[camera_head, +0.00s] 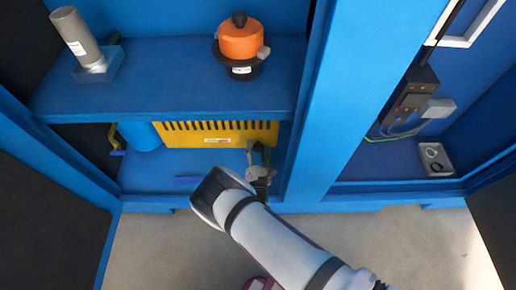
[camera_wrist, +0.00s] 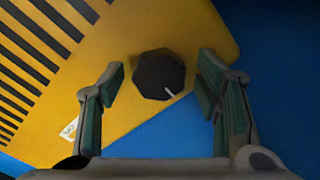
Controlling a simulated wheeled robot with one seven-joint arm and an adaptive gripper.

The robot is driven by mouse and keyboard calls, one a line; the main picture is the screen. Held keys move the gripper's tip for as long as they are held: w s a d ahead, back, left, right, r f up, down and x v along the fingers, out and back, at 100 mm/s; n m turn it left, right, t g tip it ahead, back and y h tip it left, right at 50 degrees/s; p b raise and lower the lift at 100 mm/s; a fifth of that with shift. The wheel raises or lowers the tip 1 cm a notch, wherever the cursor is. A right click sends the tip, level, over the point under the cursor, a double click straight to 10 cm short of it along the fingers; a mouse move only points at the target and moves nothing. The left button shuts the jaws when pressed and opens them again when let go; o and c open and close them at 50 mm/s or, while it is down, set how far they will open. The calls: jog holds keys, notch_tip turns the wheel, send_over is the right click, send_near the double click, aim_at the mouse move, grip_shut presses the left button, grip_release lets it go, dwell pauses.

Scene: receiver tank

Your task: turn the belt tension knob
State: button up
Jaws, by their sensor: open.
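The knob (camera_wrist: 158,75) is black and many-sided with a white pointer line, mounted on a yellow slotted guard (camera_wrist: 95,85). In the wrist view it sits between and just beyond the two fingertips of my gripper (camera_wrist: 162,82). The fingers are apart, one on each side, with a gap to the knob on both sides. The pointer line points to the lower right. In the head view the yellow guard (camera_head: 222,133) is on the lower shelf, and my gripper (camera_head: 260,158) is at its right end. The knob cannot be made out there.
An orange tank (camera_head: 239,42) and a grey cylinder on a blue base (camera_head: 84,40) stand on the upper shelf (camera_head: 165,85). A blue upright (camera_head: 345,90) is to the right of my gripper. A dark electrical box (camera_head: 408,98) is in the right bay.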

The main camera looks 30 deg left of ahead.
jog(key=v, duration=1.1)
jog(key=shift+s+d, duration=0.2)
